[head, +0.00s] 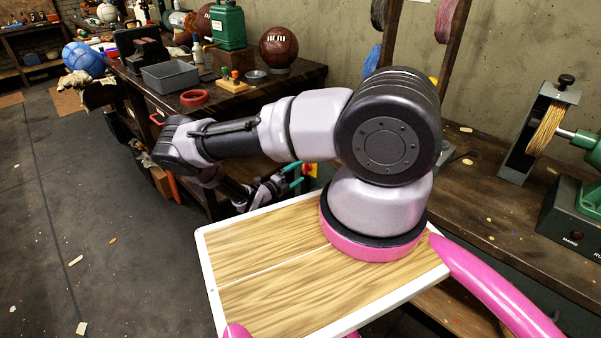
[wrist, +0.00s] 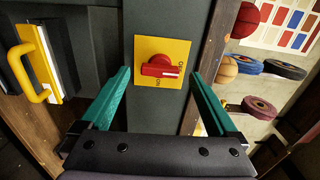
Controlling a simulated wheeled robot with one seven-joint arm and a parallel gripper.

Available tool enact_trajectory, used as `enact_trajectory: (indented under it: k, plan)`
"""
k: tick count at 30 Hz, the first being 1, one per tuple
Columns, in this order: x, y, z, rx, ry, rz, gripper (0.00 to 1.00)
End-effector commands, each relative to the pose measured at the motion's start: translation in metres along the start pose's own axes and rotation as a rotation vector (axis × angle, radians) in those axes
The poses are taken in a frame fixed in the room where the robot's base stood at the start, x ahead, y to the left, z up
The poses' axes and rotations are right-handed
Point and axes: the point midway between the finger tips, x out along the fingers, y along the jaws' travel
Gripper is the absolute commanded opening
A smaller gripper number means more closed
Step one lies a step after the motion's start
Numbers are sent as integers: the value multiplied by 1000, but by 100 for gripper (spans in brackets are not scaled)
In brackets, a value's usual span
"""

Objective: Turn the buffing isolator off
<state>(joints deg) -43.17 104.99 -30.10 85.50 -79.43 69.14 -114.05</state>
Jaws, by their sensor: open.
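The buffing isolator (wrist: 163,50) is a yellow plate with a red rotary knob (wrist: 160,69), on a dark grey panel in the wrist view. The knob's bar lies roughly sideways in that picture, with a pale mark toward its right end. Small lettering sits below the knob and at the plate's right edge; I cannot read it all surely. My gripper (wrist: 160,75) is open, its teal fingers apart on either side of the plate, with nothing between them touching the knob. In the head view my gripper (head: 292,176) is partly hidden by my arm, beside the yellow-red isolator (head: 311,170).
A yellow handle (wrist: 28,72) stands out on the left in the wrist view.

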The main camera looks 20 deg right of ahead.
Motion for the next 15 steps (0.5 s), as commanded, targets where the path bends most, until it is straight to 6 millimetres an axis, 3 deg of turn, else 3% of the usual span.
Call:
enact_trajectory:
  k: [9,15]
  plan:
    - [-65,1,1,1,-3,3,95]
    - [-89,1,0,0,-2,3,95]
